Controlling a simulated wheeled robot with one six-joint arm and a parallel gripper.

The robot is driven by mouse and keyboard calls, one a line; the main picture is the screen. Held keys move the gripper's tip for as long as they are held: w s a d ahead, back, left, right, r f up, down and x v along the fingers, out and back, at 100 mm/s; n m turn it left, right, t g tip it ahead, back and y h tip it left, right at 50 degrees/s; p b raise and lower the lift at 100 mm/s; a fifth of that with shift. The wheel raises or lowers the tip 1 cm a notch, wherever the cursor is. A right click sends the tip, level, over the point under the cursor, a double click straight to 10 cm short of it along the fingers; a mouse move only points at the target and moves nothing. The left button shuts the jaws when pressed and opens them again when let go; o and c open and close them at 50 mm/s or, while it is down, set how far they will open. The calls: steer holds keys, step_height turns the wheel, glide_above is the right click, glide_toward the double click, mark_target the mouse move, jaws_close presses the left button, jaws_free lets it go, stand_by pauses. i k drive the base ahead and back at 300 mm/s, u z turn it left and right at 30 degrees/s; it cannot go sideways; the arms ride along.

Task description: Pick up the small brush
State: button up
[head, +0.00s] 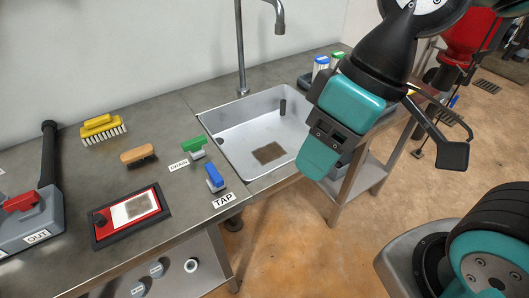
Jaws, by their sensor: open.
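The small brush (139,155), with an orange-brown wooden back and short dark bristles, lies on the grey metal worktop left of the sink. A larger yellow brush (102,127) with pale bristles lies behind it, apart from it. My gripper (318,158) hangs from the upper right, in front of the sink's right side. It is well to the right of the small brush, open, and holds nothing that I can see. The arm partly hides its jaws.
The metal sink (226,142) with a tall faucet (240,50) lies between brush and gripper.

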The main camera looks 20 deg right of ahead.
mark_target(133, 155)
steer(key=z, duration=0.1)
steer(key=k, duration=0.35)
steer(key=u, duration=1.35)
steer(key=i, duration=1.15)
steer(key=z, duration=0.7)
